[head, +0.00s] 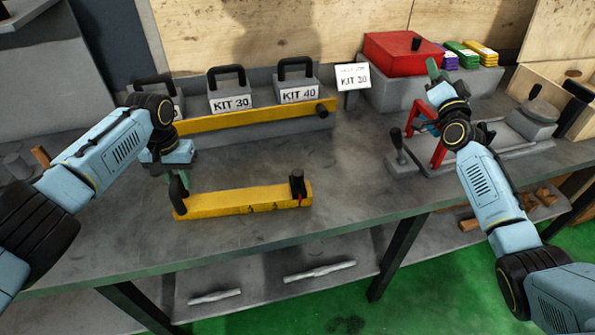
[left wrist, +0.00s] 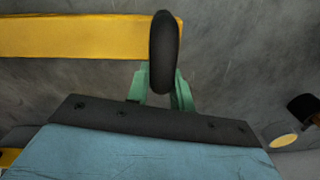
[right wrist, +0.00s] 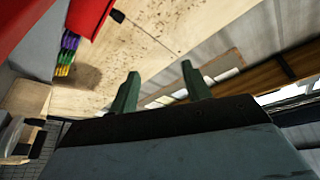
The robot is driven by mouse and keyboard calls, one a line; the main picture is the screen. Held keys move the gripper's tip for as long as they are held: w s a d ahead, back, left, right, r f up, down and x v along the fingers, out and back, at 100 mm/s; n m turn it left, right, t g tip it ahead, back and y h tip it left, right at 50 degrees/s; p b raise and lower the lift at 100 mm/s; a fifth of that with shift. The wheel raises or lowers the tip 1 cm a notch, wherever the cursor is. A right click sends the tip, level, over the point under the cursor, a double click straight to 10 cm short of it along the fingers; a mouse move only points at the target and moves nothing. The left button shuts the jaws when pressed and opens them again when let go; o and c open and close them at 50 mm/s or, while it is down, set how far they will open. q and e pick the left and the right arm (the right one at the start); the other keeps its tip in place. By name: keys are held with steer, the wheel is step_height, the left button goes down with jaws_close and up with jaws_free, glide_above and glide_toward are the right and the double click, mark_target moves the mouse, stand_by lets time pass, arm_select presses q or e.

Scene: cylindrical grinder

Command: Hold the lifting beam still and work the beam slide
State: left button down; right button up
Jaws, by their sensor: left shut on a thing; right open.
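The yellow lifting beam (head: 235,201) lies on the grey bench near its front edge. A black handle (head: 178,198) stands at its left end. The beam slide, a dark block with a knob (head: 297,184), sits at the right end, with a little red at its base. My left gripper (head: 180,182) is shut on the black handle; in the left wrist view the handle (left wrist: 163,50) stands between the green fingers (left wrist: 160,88), with the beam (left wrist: 80,37) beyond. My right gripper (head: 433,70) is open and empty, raised over the back right, far from the slide.
A rack with a yellow bar (head: 240,116) and several handled kit blocks (head: 231,95) stands behind the beam. A red box (head: 400,53) sits on a grey block at the back right. A red frame fixture (head: 440,150) stands under my right arm. Bench between beam and fixture is clear.

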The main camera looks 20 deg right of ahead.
steer(key=w+a+f+n+g+y, duration=0.2)
steer(key=a+n+g+y, duration=0.15)
steer(key=a, duration=0.55)
steer(key=w+a+f+n+g+y, duration=0.1)
steer(key=w+a+n+g+y, duration=0.2)
steer(key=a, duration=0.6)
steer(key=w+a+f+n+g+y, duration=0.15)
steer(key=a+n+y, duration=0.3)
steer(key=a, duration=0.55)
steer(key=n+g+h, duration=0.6)
steer(key=n+g, duration=0.1)
steer(key=g, duration=0.6)
glide_above(298, 170)
steer(key=f, duration=0.2)
step_height(298, 170, down, 11)
steer(key=shift+r, duration=0.1)
jaws_close()
